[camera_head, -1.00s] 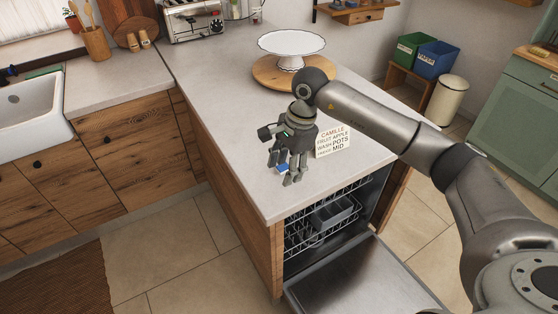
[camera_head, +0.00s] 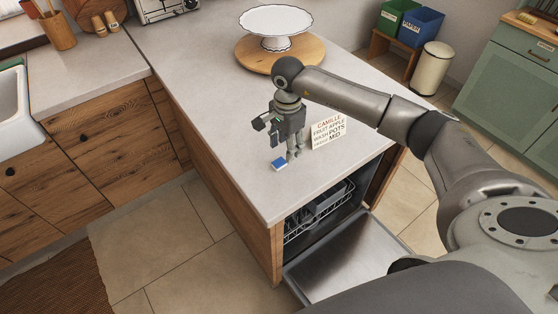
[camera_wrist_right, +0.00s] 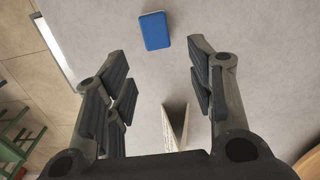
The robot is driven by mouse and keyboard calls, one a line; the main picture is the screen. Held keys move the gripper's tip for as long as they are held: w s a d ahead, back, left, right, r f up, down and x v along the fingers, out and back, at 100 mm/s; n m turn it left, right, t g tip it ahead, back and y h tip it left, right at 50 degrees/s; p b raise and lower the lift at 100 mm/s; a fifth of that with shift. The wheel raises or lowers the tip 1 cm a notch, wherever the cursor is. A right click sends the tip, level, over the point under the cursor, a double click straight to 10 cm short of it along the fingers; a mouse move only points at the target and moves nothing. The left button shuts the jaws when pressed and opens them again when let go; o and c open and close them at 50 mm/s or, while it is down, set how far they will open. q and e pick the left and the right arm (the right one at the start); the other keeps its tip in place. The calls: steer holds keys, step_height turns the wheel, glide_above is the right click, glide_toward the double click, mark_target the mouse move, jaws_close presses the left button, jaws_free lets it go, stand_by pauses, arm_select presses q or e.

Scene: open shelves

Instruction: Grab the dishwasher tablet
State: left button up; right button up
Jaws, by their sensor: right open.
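The dishwasher tablet (camera_head: 279,165) is a small blue and white block lying on the light countertop near its front-left edge. In the right wrist view the blue tablet (camera_wrist_right: 155,31) lies beyond the fingertips, roughly between their lines and a little left of centre. My right gripper (camera_head: 290,155) points down at the counter just behind and to the right of the tablet. In the wrist view its two fingers (camera_wrist_right: 158,70) are spread apart with nothing between the tips. My left gripper is not in view.
A lettered card (camera_head: 328,131) stands right of my gripper. A white cake stand (camera_head: 276,22) sits on a round wooden board (camera_head: 252,55) farther back. The dishwasher door (camera_head: 347,258) hangs open below the counter. The counter left of the tablet is clear.

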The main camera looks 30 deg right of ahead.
mark_target(284, 159)
steer(key=f+p, duration=0.2)
steer(key=f, duration=0.1)
steer(key=shift+s+a+f, duration=0.1)
steer(key=shift+a+f, duration=0.1)
steer(key=shift+a, duration=0.15)
steer(key=shift+f, duration=0.5)
steer(key=c, duration=0.5)
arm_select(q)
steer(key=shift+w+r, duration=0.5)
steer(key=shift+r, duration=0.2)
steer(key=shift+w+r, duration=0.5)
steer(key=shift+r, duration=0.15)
arm_select(e)
steer(key=c, duration=0.4)
